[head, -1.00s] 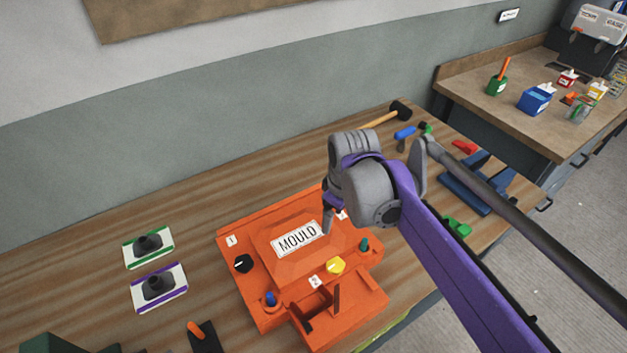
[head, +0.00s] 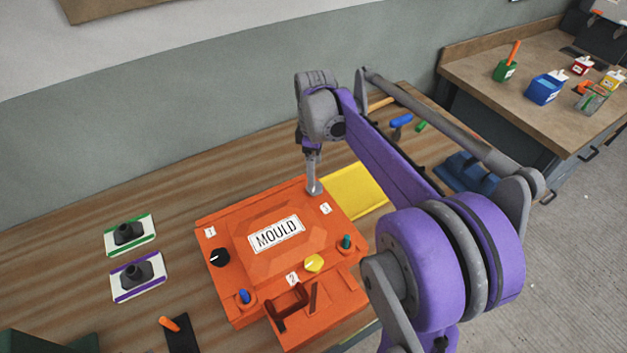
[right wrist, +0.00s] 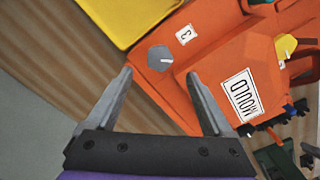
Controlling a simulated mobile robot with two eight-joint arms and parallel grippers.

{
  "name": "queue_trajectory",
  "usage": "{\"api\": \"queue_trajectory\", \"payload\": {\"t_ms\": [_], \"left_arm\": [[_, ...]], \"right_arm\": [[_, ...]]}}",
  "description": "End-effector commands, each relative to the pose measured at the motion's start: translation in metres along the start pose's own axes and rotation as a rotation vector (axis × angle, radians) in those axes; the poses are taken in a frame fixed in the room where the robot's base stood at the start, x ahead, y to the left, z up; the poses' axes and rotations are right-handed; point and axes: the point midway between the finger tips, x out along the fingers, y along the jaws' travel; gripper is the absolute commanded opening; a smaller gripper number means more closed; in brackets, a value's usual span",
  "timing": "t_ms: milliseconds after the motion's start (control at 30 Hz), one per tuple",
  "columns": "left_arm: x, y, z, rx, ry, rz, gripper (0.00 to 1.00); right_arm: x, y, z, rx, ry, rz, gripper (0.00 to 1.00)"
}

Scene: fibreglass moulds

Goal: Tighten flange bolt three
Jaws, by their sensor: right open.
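The orange mould (head: 272,267) sits on the wooden bench, labelled 1, 2 and 3. Flange bolt three is a grey hexagonal head with a white line, beside label 3 (right wrist: 183,35) in the right wrist view. There the bolt (right wrist: 160,58) shows between and just beyond the fingertips of my open right gripper (right wrist: 160,75), with no contact visible. In the head view my right gripper (head: 314,184) points down at the mould's far corner and partly covers the bolt. A black knob (head: 220,257) is by label 1 and a yellow knob (head: 314,262) by label 2. My left gripper is out of view.
A yellow tray or sheet (head: 358,191) lies right behind the mould. Green-edged (head: 130,232) and purple-edged (head: 137,274) cards with dark pieces lie at left. An orange-handled tool (head: 175,330) is in front. A side bench (head: 520,90) stands at right.

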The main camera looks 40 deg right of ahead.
Motion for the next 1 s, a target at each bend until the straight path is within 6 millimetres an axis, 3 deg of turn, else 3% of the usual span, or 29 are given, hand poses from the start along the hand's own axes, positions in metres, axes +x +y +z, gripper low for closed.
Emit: {"api": "queue_trajectory", "payload": {"t_ms": [100,300,700,767,1000], "left_arm": [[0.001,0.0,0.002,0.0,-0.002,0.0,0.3],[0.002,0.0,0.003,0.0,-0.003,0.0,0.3],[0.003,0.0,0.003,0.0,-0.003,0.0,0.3],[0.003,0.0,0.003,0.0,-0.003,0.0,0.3],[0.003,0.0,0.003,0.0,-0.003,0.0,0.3]], "right_arm": [[0.024,0.0,0.0,0.0,0.0,0.0,0.86],[0.051,0.0,0.0,0.0,0.0,0.0,0.86],[0.06,0.0,0.0,0.001,0.0,0.001,0.86],[0.06,0.0,0.0,0.001,0.0,0.001,0.79],[0.06,0.0,0.0,0.001,0.0,0.001,0.35]]}}
